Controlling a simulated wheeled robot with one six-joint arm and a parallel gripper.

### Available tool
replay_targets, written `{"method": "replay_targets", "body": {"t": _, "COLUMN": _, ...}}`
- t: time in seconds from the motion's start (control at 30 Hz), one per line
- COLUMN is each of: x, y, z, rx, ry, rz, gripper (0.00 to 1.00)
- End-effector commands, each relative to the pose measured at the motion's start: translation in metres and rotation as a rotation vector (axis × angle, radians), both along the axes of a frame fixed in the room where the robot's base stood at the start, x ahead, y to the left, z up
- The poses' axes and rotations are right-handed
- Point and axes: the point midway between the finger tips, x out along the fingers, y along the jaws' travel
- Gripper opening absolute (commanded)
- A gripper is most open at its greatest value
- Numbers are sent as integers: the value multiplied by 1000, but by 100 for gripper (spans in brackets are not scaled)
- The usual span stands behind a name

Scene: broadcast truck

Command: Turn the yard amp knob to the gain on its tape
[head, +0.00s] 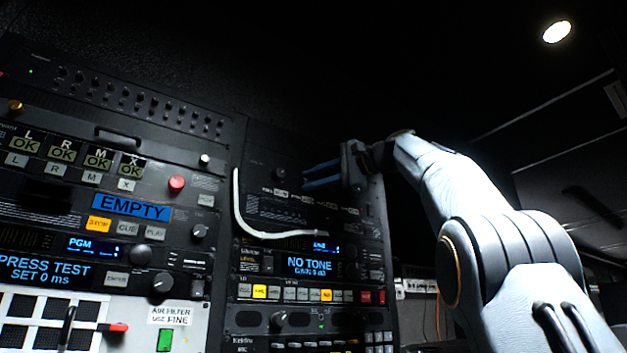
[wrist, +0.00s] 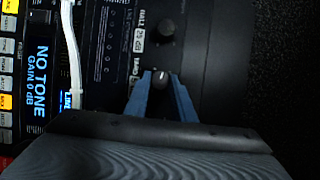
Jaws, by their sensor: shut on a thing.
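My gripper (wrist: 161,84) has its two blue fingers shut on a small dark knob (wrist: 161,79) on the rack panel, seen in the wrist view. The knob's pale pointer mark points toward the top of that picture. A label beside it is partly hidden and I cannot read whether it says yard. A second dark knob (wrist: 166,31) sits apart, with a pale tape (wrist: 140,32) reading HALL 20 dB. In the head view my gripper (head: 305,176) reaches left to the panel; its fingers hide the held knob there. The display (head: 308,264) reads NO TONE, with a gain of 0 dB.
A white cable (head: 241,205) hangs across the panel left of and below my gripper; it also shows in the wrist view (wrist: 71,45). A left rack carries an EMPTY display (head: 131,207), a red button (head: 176,183) and several knobs. Dark space lies right of the rack.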

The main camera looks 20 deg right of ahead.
Motion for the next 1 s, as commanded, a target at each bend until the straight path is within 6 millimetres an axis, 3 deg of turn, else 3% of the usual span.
{"method": "replay_targets", "body": {"t": 0.6, "x": 1, "y": 0, "z": -2, "rx": -34, "ry": -5, "rz": 3, "gripper": 0}}
{"method": "replay_targets", "body": {"t": 0.63, "x": 1, "y": 0, "z": -2, "rx": -33, "ry": -5, "rz": 3, "gripper": 26}}
{"method": "replay_targets", "body": {"t": 0.7, "x": 1, "y": 0, "z": -2, "rx": -32, "ry": -5, "rz": 2, "gripper": 38}}
{"method": "replay_targets", "body": {"t": 1.0, "x": 0, "y": 0, "z": 0, "rx": -33, "ry": -8, "rz": 1, "gripper": 41}}
